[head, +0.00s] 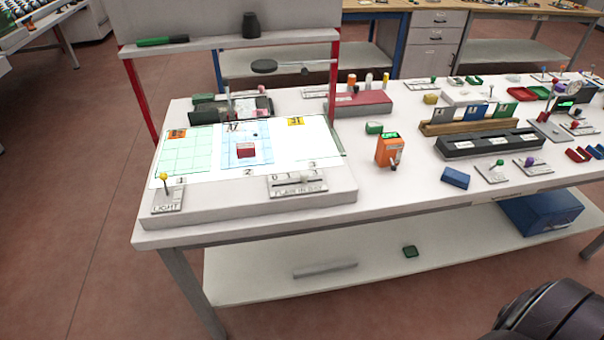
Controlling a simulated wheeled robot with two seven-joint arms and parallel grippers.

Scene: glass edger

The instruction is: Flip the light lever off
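Neither of my grippers is in view. Only a dark rounded part of my own body shows at the bottom right, far from the lever.
A slider plate (298,186) sits on the same base to the right. A red post (140,100) rises behind the lever and carries a shelf (220,42). An orange device (389,149) and several small items fill the table's right. Floor left of the table is clear.

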